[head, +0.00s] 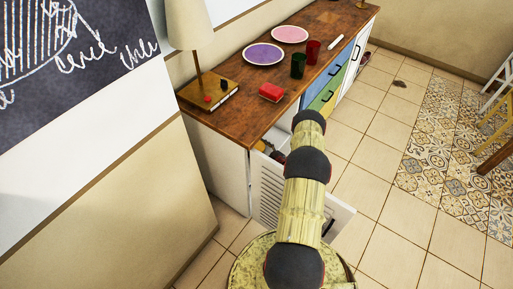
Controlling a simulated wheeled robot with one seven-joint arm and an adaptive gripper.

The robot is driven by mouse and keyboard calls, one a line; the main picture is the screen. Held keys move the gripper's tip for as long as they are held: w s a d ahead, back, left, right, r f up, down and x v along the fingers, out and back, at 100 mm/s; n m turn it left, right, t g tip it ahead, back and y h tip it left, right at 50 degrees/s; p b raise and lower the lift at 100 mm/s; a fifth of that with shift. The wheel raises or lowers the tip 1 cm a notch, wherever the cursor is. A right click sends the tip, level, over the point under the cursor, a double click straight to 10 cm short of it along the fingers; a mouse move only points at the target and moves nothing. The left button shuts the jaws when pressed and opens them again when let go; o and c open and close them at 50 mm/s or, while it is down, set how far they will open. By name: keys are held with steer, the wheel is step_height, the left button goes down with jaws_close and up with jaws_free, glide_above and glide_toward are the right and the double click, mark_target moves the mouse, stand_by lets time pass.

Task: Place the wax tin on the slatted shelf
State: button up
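A small red box-like object (271,92) with rounded edges lies on the wooden top of the cabinet. It may be the wax tin, but I cannot read any mark on it. My arm rises from the bottom and bends down at the cabinet's front. A dark part at the end of my arm (277,156) shows at the cabinet opening, left of the arm links. The fingers are hidden or too small to make out, and I cannot see whether they hold anything. I cannot clearly see a slatted shelf.
A white slatted cabinet door (268,204) stands open low beside my arm. The wooden top (240,119) carries a lamp (190,25), a book (214,99), a purple plate (263,54), a pink plate (290,34) and two cups.

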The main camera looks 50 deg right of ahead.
steer(key=o, duration=0.3)
steer(key=shift+r, duration=0.2)
steer(key=s+a+r+p, duration=0.1)
steer(key=s+p, duration=0.2)
steer(key=s, duration=0.8)
steer(key=shift+s+a+r+p, duration=0.15)
steer(key=shift+s+r+p, duration=0.15)
steer(key=shift+s+p, duration=0.1)
